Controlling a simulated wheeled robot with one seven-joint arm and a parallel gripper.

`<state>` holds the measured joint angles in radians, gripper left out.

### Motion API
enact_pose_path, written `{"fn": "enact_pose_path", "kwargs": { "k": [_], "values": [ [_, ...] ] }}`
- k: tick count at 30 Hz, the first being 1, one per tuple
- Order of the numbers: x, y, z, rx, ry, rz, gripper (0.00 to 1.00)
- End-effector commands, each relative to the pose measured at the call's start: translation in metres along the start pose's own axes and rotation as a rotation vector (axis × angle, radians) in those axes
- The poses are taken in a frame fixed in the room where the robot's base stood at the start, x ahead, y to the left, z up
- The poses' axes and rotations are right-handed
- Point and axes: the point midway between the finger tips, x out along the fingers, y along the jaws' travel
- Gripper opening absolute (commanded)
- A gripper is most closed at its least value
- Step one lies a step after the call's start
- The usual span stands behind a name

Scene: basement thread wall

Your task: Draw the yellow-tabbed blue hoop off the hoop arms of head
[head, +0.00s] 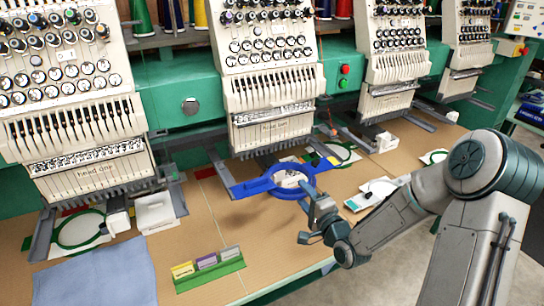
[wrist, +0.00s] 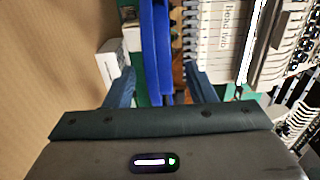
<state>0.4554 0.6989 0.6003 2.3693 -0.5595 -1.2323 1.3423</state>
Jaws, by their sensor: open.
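The blue hoop (head: 264,186) is a thick ring with side bars, lying level in front of the second embroidery head (head: 272,125), whose label is too small to read surely. Its left bar reaches the grey hoop arm. White material shows inside the ring. I cannot make out a yellow tab. My gripper (head: 307,213) is at the hoop's front right edge in the head view. In the wrist view my gripper (wrist: 160,82) is open, with the blue hoop (wrist: 156,45) seen edge-on between its two fingers. I cannot tell whether either finger touches it.
Head one (head: 95,165) stands left, with a green hoop (head: 80,229) below it. Another green hoop (head: 337,154) lies behind right of the blue one. A green card rack (head: 210,273), blue cloth (head: 97,276) and white box (head: 155,213) stand on the table.

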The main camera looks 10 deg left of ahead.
Motion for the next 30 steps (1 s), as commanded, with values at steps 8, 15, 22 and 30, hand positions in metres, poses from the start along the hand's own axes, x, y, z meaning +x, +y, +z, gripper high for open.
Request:
{"fn": "enact_pose_path", "kwargs": {
  "k": [8,15,22,30],
  "values": [
    [-0.05,0.002,-0.002,-0.001,0.005,0.002,0.5],
    [-0.082,-0.006,-0.001,0.005,0.002,0.002,0.5],
    [-0.088,-0.006,-0.003,0.003,0.0,0.0,0.5],
    [-0.1,-0.006,-0.002,0.004,0.0,0.001,0.5]
  ]
}}
